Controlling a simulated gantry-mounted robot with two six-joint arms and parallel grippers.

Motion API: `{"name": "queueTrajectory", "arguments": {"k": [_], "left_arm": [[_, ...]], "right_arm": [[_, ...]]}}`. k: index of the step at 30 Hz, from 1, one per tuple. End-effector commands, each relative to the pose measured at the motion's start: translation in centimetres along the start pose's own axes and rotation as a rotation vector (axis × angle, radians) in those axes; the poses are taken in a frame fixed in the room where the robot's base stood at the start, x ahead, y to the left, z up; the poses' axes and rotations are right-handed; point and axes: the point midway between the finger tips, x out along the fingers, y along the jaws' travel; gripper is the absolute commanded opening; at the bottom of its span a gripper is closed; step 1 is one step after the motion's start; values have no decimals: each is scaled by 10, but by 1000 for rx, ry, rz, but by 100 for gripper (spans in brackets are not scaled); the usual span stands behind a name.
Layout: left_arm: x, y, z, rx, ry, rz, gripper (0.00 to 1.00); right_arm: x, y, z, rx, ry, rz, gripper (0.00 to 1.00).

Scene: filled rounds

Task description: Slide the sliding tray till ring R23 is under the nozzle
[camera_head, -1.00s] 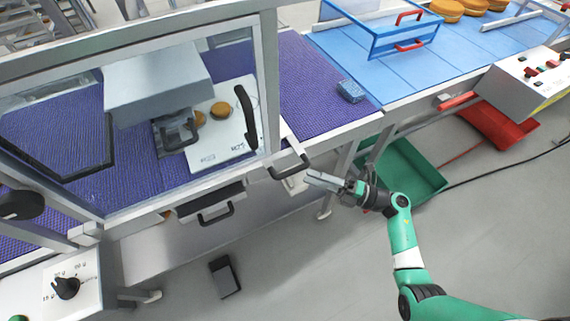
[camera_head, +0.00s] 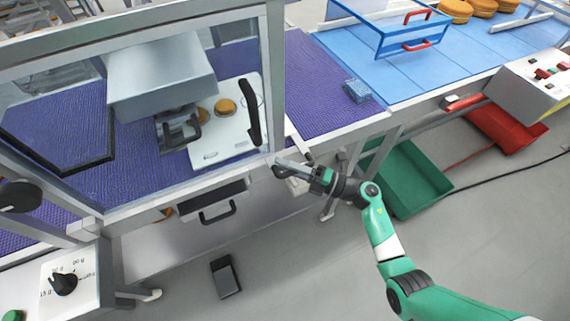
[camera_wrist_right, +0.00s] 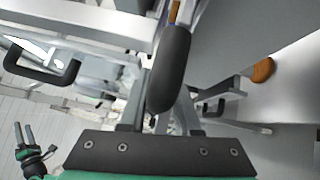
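The white sliding tray (camera_head: 225,148) lies on the purple belt behind the clear guard, with two brown rounds (camera_head: 225,106) showing on it. Its ring labels are too small to read. The grey box (camera_head: 160,75) with a dark nozzle assembly (camera_head: 178,130) stands over its left part; the nozzle tip is hidden.
A drawer handle (camera_head: 217,213) is below the belt. A green bin (camera_head: 405,180) and red bin (camera_head: 505,128) are on the floor.

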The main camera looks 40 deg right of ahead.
Motion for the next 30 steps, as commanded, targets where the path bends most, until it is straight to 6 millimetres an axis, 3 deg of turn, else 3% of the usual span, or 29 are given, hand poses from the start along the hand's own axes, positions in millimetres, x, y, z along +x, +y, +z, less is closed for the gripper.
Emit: {"name": "queueTrajectory", "arguments": {"k": [3, 30], "left_arm": [[0, 0, 0, 0, 0, 0, 55], [1, 0, -1, 0, 0, 0, 55]], "right_arm": [[0, 4, 0, -2, 2, 8, 0], [2, 8, 0, -8, 6, 16, 0]]}}
